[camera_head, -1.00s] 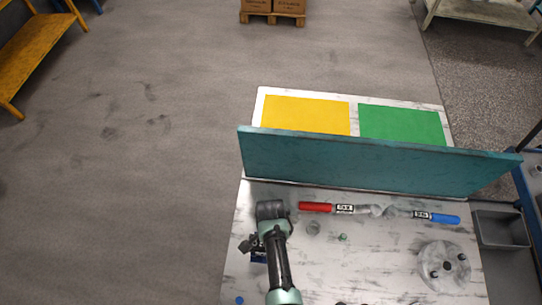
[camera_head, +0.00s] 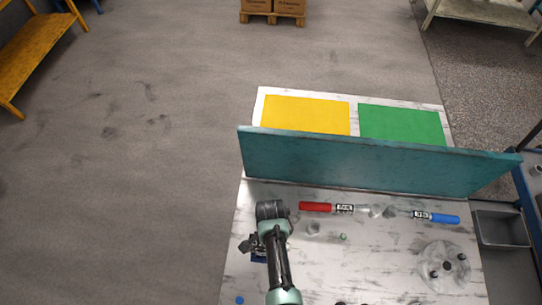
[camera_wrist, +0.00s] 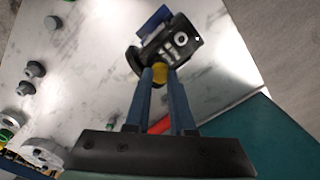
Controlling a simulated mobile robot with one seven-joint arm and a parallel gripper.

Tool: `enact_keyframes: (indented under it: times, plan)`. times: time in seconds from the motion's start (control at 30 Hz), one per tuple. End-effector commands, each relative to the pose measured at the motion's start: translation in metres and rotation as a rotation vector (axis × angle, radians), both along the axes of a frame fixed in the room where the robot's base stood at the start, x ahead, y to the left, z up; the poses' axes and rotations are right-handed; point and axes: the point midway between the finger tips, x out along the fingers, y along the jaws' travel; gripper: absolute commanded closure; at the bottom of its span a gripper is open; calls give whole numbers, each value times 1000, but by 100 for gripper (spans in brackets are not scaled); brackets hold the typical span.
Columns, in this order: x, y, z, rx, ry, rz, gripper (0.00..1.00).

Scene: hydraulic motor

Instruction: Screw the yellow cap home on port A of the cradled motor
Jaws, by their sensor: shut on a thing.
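The yellow cap (camera_wrist: 160,72) is between the fingertips of my gripper (camera_wrist: 160,80) in the wrist view. My gripper is shut on it. The black motor (camera_wrist: 178,48) lies just beyond the fingertips, with a blue cradle (camera_wrist: 154,20) partly showing behind it. The cap meets the motor's near side in the picture; I cannot tell how deep it sits or read a port label. The fingers are hidden there.
A teal panel (camera_head: 360,163) stands across the table behind my arm. A red-handled tool (camera_head: 315,207) and a blue-handled tool (camera_head: 445,218) lie before it. A round grey flange (camera_head: 443,266) is at the right. Several small grey parts (camera_wrist: 35,69) lie left in the wrist view.

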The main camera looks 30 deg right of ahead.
Motion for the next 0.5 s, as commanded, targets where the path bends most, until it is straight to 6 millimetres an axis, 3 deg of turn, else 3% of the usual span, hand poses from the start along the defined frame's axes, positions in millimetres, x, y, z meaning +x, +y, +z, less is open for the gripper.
enact_keyframes:
  times: [0.23, 0.5]
  plan:
    - [0, 0, 0, 0, 0, -44, 100]
    - [0, 0, 0, 1, 0, -381, 100]
